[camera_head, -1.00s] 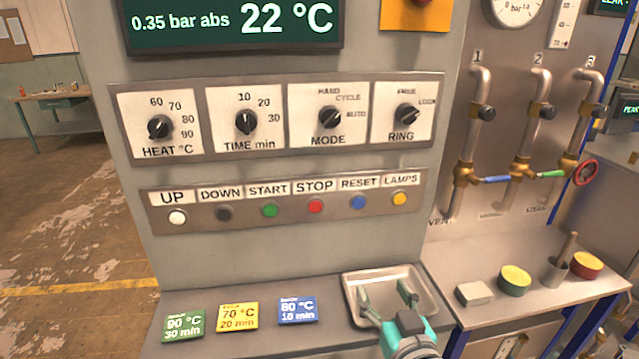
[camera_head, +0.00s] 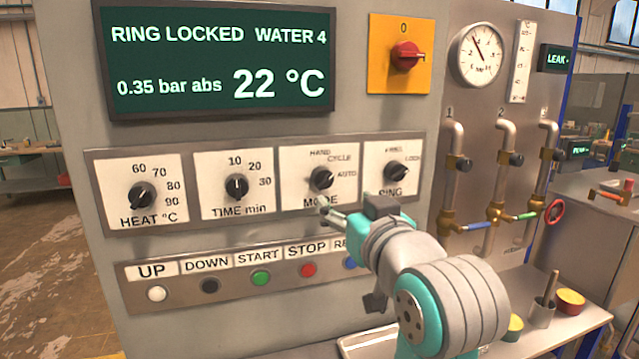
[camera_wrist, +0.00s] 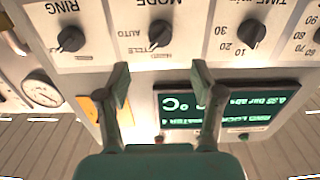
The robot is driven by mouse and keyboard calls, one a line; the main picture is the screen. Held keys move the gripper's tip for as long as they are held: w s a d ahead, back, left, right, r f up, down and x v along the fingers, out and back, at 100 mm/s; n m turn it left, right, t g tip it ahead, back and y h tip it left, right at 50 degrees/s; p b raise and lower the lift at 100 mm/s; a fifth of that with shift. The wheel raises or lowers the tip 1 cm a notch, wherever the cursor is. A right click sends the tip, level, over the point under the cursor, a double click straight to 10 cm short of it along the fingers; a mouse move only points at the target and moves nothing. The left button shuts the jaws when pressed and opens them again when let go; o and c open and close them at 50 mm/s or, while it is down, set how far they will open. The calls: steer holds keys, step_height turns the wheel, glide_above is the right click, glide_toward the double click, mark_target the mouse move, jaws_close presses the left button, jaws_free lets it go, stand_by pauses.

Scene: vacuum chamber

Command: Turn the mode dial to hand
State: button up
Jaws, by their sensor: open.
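The mode dial (camera_head: 321,178) is a black knob on a white plate marked HAND, CYCLE and AUTO. Its pointer seems to lean up and right, towards CYCLE or AUTO; the exact mark is too small to tell. In the wrist view, which is upside down, the mode dial (camera_wrist: 159,35) sits beyond and between my fingertips. My gripper (camera_head: 345,209) is open and empty, in front of the panel just below the mode plate. It also shows in the wrist view (camera_wrist: 161,75), fingers apart and clear of the knob. My gripper partly covers the MODE label.
The ring dial (camera_head: 396,173) is close on the right, the time dial (camera_head: 236,187) on the left. A button row with STOP (camera_head: 308,270) lies below; my arm hides its right end. A red switch (camera_head: 406,56) and a display (camera_head: 222,62) are above.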

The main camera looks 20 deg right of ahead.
mark_target(326, 183)
steer(key=w, duration=1)
steer(key=shift+w, duration=0.35)
steer(key=shift+c, duration=0.3)
steer(key=c, duration=1.1)
